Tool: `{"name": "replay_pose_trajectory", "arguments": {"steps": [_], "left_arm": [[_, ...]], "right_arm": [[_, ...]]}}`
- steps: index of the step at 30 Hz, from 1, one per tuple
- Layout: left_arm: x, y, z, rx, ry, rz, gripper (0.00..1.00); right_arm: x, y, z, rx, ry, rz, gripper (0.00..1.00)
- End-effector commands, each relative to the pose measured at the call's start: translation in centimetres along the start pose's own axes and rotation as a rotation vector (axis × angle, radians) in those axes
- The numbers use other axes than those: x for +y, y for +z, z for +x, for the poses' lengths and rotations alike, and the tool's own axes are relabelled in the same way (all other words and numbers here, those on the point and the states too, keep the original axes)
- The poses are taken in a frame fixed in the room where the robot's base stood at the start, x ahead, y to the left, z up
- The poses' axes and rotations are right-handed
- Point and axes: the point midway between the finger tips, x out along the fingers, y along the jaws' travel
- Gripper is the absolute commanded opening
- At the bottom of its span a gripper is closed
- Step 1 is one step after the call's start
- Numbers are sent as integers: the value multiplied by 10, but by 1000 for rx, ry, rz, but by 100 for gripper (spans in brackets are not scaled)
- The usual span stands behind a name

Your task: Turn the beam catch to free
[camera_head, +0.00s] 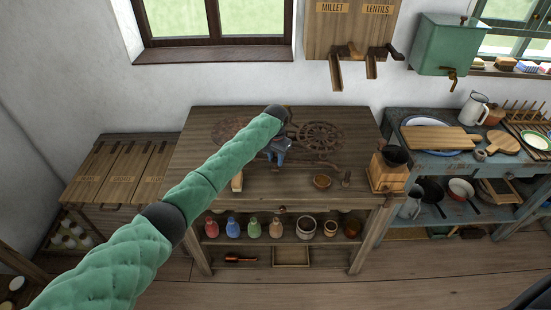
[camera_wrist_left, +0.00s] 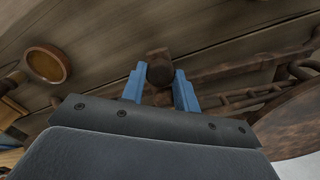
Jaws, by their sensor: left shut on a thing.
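A rusty brown balance scale stands on the wooden table, with one round pan (camera_head: 318,138) to the right of my left gripper. My left gripper (camera_head: 278,152) is over the middle of the scale, and its wrist hides much of the scale's centre. In the left wrist view, its blue fingers (camera_wrist_left: 160,90) are shut on a small rusty knob (camera_wrist_left: 160,71), which looks like the beam catch. One finger is on each side of the knob. The way the catch is turned cannot be told. A chain (camera_wrist_left: 250,97) and part of a pan show at the right there. My right gripper is not in view.
Millet and lentil chutes (camera_head: 350,60) hang above. The table's front middle is mostly clear.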

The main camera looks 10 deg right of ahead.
Motion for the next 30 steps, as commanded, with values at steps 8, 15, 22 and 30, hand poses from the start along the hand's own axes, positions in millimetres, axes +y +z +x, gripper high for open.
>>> {"name": "replay_pose_trajectory", "arguments": {"steps": [8, 15, 22, 30], "left_arm": [[-1, -1, -2, 2, -1, -1, 8], [0, 0, -1, 2, 0, -1, 52], [0, 0, -2, 2, 0, -1, 52], [0, -1, -34, 3, 0, -1, 52]], "right_arm": [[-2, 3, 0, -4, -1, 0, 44], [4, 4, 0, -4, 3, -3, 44], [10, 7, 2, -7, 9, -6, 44], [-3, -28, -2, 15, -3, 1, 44]]}}
